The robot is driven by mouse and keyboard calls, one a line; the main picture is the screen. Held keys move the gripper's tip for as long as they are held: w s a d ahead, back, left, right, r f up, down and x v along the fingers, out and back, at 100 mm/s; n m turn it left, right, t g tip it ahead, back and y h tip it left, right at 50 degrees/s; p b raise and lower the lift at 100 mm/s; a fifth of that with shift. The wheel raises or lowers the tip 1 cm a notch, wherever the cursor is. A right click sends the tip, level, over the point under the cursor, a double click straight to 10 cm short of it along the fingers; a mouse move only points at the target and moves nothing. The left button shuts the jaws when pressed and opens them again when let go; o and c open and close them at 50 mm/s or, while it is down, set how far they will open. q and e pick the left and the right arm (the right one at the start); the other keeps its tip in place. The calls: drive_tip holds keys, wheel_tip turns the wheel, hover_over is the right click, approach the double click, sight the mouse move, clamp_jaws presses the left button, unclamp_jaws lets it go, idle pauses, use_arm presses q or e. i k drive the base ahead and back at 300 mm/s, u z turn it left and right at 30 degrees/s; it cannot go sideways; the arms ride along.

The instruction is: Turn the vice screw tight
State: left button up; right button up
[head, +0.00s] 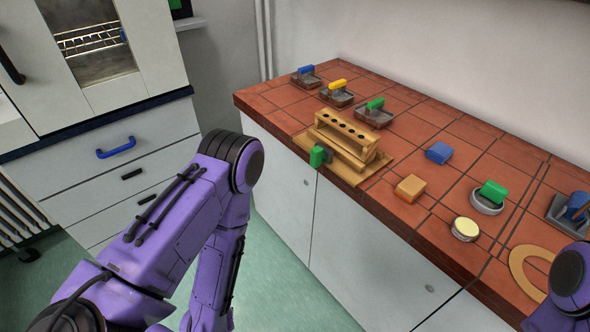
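I cannot pick out a vice screw with certainty. At the right edge of the tiled bench, a grey metal piece (557,213) holds an upright blue part (577,206); it may be the vice, but it is partly cut off. A green block with a grey part (318,157) sits at the front of a wooden stepped rack (346,140). My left arm comes in from the left and bends down in front of the bench; its gripper is below the frame. Only a purple link of my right arm shows at the lower right; its gripper is out of view.
Grey holders with blue (305,70), yellow (338,84) and green (375,104) tops stand at the back of the bench. A blue block (438,152), an orange block (410,188), a round tin (465,229), a green-topped dish (490,196) and a wooden ring (520,268) lie on the right.

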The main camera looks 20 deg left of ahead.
sight(317, 154)
drive_tip(key=u, duration=0.65)
drive_tip(key=i, duration=0.5)
drive_tip(key=z, duration=2.4)
drive_tip(key=k, duration=1.05)
drive_tip(key=u, duration=1.5)
drive_tip(key=i, duration=0.5)
